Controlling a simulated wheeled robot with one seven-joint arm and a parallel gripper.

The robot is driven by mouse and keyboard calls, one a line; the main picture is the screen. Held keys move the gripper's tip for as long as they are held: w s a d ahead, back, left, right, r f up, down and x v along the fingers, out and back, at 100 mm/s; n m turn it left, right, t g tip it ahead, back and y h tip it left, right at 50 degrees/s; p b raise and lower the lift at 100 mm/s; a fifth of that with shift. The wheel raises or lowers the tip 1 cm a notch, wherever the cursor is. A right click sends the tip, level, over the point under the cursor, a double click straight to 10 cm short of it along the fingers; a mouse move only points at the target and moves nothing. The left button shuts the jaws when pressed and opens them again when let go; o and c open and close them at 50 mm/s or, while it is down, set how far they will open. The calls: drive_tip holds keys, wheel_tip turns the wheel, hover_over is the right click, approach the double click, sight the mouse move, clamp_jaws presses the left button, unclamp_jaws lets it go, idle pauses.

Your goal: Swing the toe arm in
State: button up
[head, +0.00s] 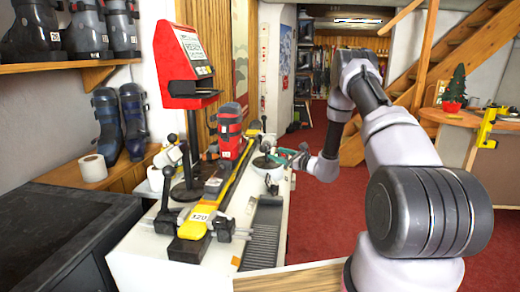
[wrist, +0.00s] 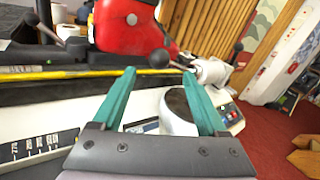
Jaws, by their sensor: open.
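A red ski boot (head: 230,130) stands on a yellow ski (head: 215,200) clamped along the bench; the boot also fills the top of the wrist view (wrist: 125,25). A clamp arm with a pale roller (wrist: 212,72) and black ball knobs (wrist: 158,59) lies just past my fingertips; I cannot tell for sure whether it is the toe arm. Another arm with a white roller (head: 168,157) stands at the ski's left side. My gripper (head: 281,157) is on the bench's right side, its green fingers (wrist: 159,75) open and apart, with a ball knob just beyond their tips.
A white bowl-like thing (wrist: 178,112) shows between and below the fingers. A red display stand (head: 185,65) rises behind the ski. A dark ribbed strip (head: 262,232) lies on the bench's right part. Red carpet (head: 310,225) is free to the right.

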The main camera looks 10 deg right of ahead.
sight(266, 151)
drive_tip(key=x, duration=0.9)
drive_tip(key=shift+a, duration=0.15)
drive_tip(key=shift+c, duration=0.3)
clamp_jaws()
drive_tip(key=shift+s+f, duration=0.1)
drive_tip(key=shift+f, duration=0.1)
idle(0.6)
